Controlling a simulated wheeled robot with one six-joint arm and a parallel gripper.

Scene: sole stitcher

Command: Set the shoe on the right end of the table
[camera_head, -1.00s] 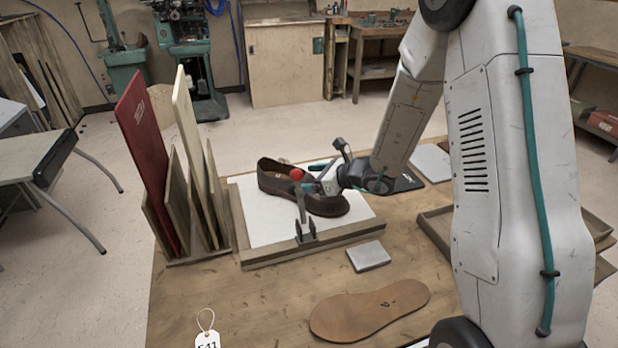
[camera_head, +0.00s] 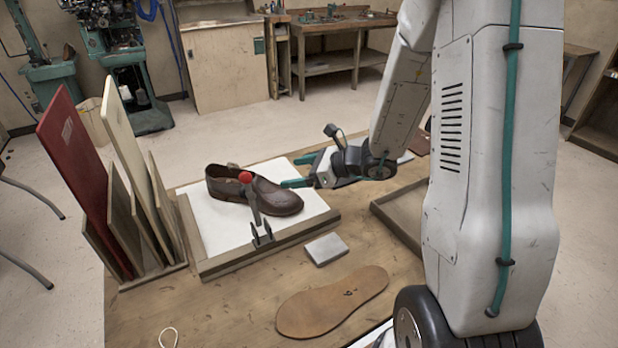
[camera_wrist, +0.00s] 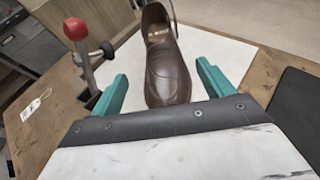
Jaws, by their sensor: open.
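The brown leather shoe (camera_head: 258,190) lies upright on the white board of a wood-framed fixture on the table (camera_head: 225,311). Its toe points right, toward my gripper (camera_head: 290,172). My gripper is open, with teal fingers apart, just off the toe end. No contact with the fingers is visible. The right end of the table is partly hidden behind my arm.
A red-knobbed clamp (camera_head: 254,205) stands at the fixture's front edge, close beside the shoe; it also shows in the wrist view (camera_wrist: 84,48). A rack of upright boards (camera_head: 120,170) stands left. A grey block (camera_head: 326,249), a leather sole (camera_head: 331,301) and a wooden tray (camera_head: 398,212) lie nearby.

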